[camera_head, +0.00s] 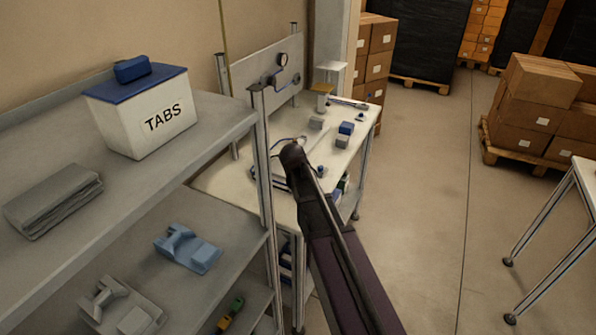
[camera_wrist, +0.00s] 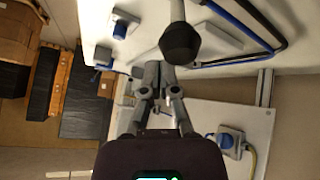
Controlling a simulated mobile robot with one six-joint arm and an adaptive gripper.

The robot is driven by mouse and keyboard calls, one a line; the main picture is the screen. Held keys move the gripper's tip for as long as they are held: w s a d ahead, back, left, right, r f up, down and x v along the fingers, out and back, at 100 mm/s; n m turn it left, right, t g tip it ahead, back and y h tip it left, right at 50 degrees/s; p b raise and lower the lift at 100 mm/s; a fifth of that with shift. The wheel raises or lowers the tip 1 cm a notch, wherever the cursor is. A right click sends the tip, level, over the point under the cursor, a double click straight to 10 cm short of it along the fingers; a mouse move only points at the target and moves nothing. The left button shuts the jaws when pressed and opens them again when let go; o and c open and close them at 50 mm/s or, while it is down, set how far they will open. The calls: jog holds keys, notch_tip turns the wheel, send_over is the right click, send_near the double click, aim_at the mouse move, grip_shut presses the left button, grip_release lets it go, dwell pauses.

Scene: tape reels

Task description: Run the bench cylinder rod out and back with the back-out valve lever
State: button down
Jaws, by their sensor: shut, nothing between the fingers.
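In the wrist view a lever with a dark ball knob (camera_wrist: 181,45) on a grey shaft stands just beyond my fingertips. My gripper (camera_wrist: 159,72) is shut and empty, with its tips beside and slightly below the knob in the picture; I cannot tell whether they touch it. The shaft runs out of the top edge, so the lever's foot is hidden. In the head view my dark arm reaches over the white bench (camera_head: 228,186) and covers part of it; the gripper is not distinguishable there. The cylinder and its rod cannot be made out for certain.
Blue and black hoses (camera_wrist: 252,40) run near the knob. A blue-and-grey fitting (camera_wrist: 120,28) lies left of it. A panel with a gauge (camera_head: 283,60) stands behind the bench. A grey shelf with a TABS box (camera_head: 150,115) is close on the left.

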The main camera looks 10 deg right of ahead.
jog(key=shift+w, duration=0.1)
jog(key=s+a+r+p, duration=0.3)
jog(key=r+p, duration=0.5)
jog(key=shift+s+a+r, duration=0.15)
jog(key=shift+s, duration=0.15)
dwell(0.6)
dwell(0.4)
